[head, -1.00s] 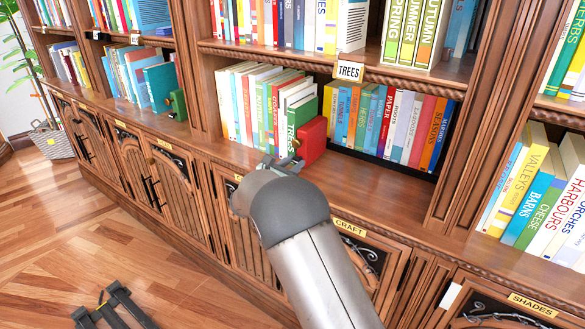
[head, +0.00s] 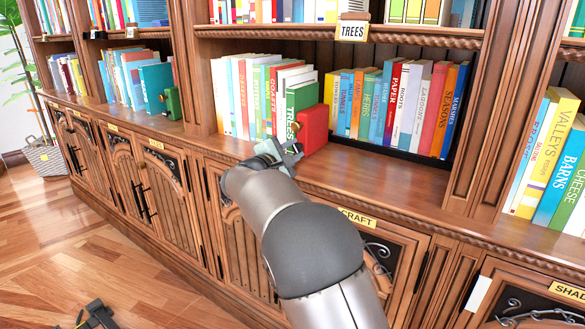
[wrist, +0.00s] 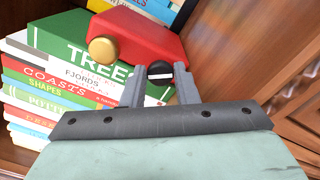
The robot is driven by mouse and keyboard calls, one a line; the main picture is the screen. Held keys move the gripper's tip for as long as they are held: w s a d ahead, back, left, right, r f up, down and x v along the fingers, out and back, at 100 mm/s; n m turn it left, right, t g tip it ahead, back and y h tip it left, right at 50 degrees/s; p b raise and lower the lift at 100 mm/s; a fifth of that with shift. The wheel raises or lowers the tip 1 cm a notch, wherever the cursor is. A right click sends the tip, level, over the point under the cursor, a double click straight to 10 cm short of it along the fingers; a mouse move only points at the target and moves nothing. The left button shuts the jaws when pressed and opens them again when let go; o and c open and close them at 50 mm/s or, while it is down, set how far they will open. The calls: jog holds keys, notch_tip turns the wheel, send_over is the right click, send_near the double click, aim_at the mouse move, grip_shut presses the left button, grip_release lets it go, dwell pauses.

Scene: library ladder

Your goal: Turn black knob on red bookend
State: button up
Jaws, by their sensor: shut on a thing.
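The red bookend (head: 313,128) stands on the shelf at the right end of a row of books, against the green TREES book (head: 298,107). In the wrist view the red bookend (wrist: 140,38) shows a round brass knob (wrist: 103,49) and the black knob (wrist: 160,70), which has a white mark across it. My gripper (wrist: 161,80) has its two grey fingers on either side of the black knob and is shut on it. In the head view my gripper (head: 292,153) is at the front of the bookend, and the knobs are hard to make out.
Several books (head: 400,105) stand behind and right of the bookend. Bare shelf (head: 385,180) lies to its right. A green bookend (head: 173,103) stands on the left shelf. The CRAFT cabinet (head: 357,217) is below.

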jog(key=m+b, duration=0.2)
jog(key=b, duration=0.1)
jog(key=m+b, duration=0.3)
jog(key=shift+f+b, duration=0.35)
jog(key=shift+r+m+b, duration=0.15)
jog(key=shift+m+b, duration=0.65)
jog(key=shift+b, duration=0.15)
jog(key=o, duration=1)
jog(key=shift+c, duration=0.2)
jog(key=shift+p, duration=0.3)
